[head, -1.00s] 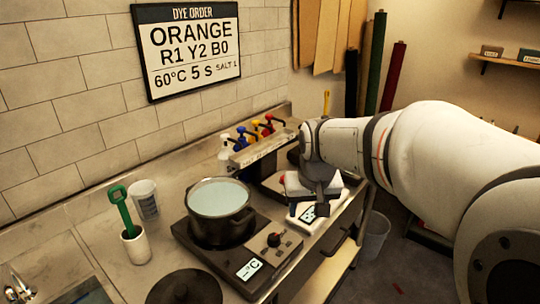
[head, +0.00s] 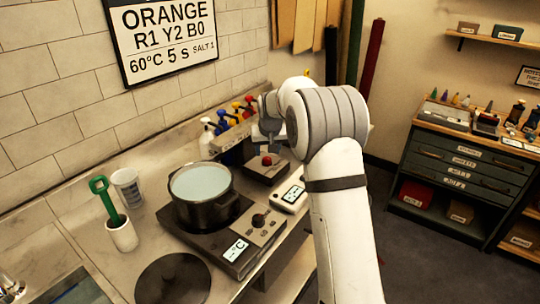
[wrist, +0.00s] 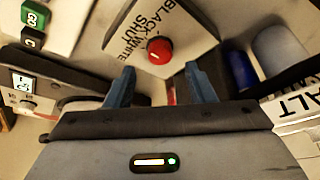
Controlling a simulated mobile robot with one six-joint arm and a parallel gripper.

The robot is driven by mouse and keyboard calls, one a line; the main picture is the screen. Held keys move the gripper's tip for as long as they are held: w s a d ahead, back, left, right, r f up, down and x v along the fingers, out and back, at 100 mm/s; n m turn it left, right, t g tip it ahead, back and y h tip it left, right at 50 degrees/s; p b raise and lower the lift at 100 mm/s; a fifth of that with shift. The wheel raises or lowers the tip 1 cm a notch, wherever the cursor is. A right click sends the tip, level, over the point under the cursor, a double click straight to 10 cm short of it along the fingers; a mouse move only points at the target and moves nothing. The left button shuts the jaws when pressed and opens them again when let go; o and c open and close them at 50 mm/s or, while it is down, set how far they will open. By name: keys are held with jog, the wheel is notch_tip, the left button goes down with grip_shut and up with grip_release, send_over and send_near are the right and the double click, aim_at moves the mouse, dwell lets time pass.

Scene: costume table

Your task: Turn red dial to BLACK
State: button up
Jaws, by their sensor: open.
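The red dial (wrist: 160,50) is a round knob on a pale panel (wrist: 188,18) printed with BLACK, WHITE and a third word. Its pointer direction is too small to tell. In the head view the red dial (head: 267,160) sits on a dark, low box beyond the hotplate. My gripper (wrist: 160,86) is open and empty, with its two blue-grey fingers apart. In the wrist view the dial shows just beyond the fingertips, between their lines and not touched. In the head view my gripper (head: 270,136) hangs just above and behind the dial, partly hidden by my arm.
A pot (head: 203,192) of pale liquid stands on the hotplate (head: 255,228). A white display device (head: 289,197) lies right of the pot. Green and black buttons (wrist: 32,27) show at the wrist view's upper left.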

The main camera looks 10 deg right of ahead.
aim_at(268, 158)
jog(key=shift+x, duration=2.15)
jog(key=shift+c, duration=0.3)
jog(key=c, duration=0.9)
jog(key=shift+d, duration=0.2)
jog(key=shift+a, duration=0.1)
